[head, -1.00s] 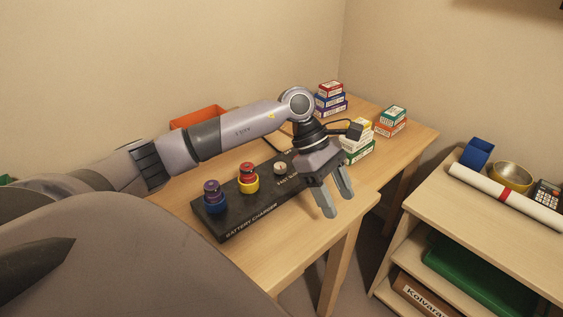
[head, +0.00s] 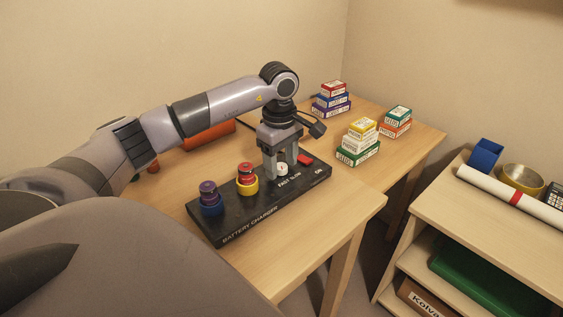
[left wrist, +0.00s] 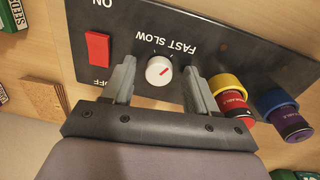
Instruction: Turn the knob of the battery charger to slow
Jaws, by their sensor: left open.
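The battery charger (head: 262,205) is a long black box on the desk, lettered FAST and SLOW beside a small white knob (head: 283,169). In the left wrist view the knob (left wrist: 160,71) shows a red mark slanting up and right, toward the FAST side; the lettering is upside down there. My left gripper (head: 280,173) points down over the knob, open. In the left wrist view its fingers (left wrist: 159,85) stand on either side of the knob with gaps, not touching it. My right gripper is not in view.
A red-and-yellow battery holder (head: 246,180) and a purple-and-blue one (head: 211,199) stand on the charger left of the knob. A red switch (left wrist: 97,46) lies on its other side. Stacked seed boxes (head: 358,141) stand behind right. An orange box (head: 210,134) is behind my arm.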

